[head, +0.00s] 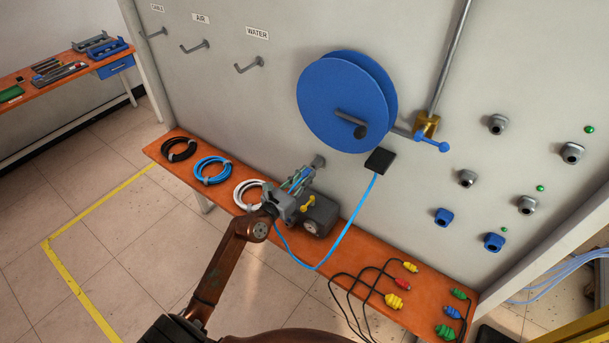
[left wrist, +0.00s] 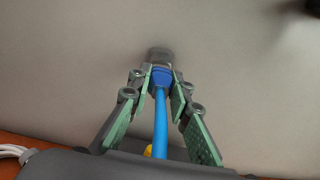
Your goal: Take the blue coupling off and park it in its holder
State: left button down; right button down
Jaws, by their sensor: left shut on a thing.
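My left gripper (head: 306,174) reaches up to the wall above the bench. In the left wrist view its green-padded fingers stand on both sides of the blue coupling (left wrist: 162,77), and their tips are shut on it. The coupling is at a grey wall socket (left wrist: 160,56); whether it is still seated cannot be told. A blue hose (left wrist: 161,125) runs back from it between the fingers. In the head view the hose (head: 345,235) loops down and up to a black plate below the reel. I cannot tell which fitting is the holder. My right gripper is not in view.
A blue reel (head: 340,100) sits on the wall above right of my gripper. Grey sockets (head: 467,178) and blue ones (head: 494,242) are at the right. Coiled hoses (head: 212,170) and cables with coloured plugs (head: 402,284) lie on the orange bench (head: 362,248).

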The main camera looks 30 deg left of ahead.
pick_arm(q)
jog(key=shift+w, duration=0.5)
jog(key=c, duration=1.7)
grip_release()
jog(key=shift+s, duration=0.1)
